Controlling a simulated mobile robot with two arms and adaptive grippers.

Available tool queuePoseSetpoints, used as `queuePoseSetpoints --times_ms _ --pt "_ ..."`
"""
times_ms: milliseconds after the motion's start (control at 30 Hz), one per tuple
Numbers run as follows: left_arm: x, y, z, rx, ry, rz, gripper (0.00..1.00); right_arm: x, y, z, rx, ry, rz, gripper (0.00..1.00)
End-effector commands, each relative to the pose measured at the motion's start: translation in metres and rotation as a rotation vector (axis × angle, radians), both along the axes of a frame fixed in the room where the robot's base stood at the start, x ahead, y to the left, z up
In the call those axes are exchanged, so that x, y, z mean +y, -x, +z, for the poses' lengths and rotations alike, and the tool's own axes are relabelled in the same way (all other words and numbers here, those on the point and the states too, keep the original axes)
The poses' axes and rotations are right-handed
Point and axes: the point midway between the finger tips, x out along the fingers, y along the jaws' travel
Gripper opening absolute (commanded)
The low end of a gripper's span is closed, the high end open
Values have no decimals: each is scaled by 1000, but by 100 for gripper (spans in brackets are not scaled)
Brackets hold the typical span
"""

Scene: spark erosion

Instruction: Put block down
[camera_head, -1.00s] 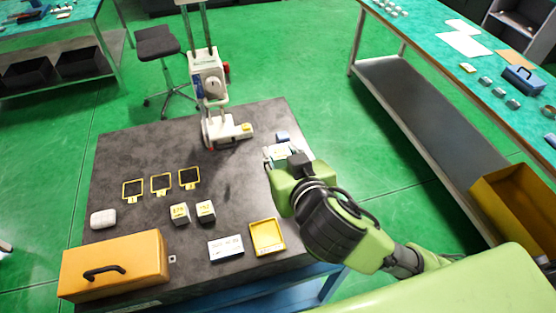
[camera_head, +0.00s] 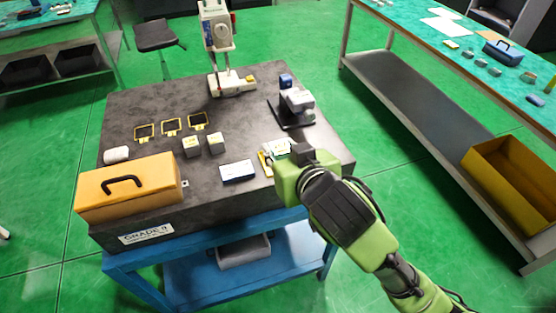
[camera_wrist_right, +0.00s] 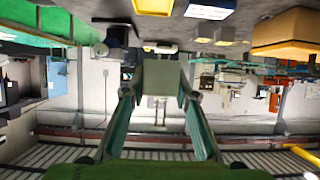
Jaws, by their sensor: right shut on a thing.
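My right gripper (camera_wrist_right: 160,100) is shut on a grey block (camera_wrist_right: 160,80), which sits between its two teal fingers in the right wrist view. The block appears clear of the tabletop. My left gripper is not in view.
The dark table (camera_head: 245,195) holds an orange toolbox (camera_head: 130,187), a white card (camera_head: 238,171), two small cubes (camera_head: 203,145), several yellow frames (camera_head: 171,126), and a black-and-white device (camera_head: 297,102). A white machine (camera_head: 220,60) stands at the back.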

Motion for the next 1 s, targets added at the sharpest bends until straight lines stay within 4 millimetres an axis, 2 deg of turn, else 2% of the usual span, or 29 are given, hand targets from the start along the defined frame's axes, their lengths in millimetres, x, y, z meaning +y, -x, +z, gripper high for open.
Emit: queuePoseSetpoints --times_ms 67,200,400,600,700,900,1000 --pt "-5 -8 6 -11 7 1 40 1 -21 -6 1 3 -3 0" --pt "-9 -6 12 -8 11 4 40 5 -54 -21 0 2 -4 0" --pt "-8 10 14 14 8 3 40 10 -84 -59 1 2 -3 0" --pt "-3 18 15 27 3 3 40 12 -96 -75 -1 -2 -1 0" --pt "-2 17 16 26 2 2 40 12 -102 -82 0 -1 -2 0" --pt "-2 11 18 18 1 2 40 12 -102 -109 -1 -1 -1 0" --pt "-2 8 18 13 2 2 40 13 -102 -113 -1 -2 -1 0"
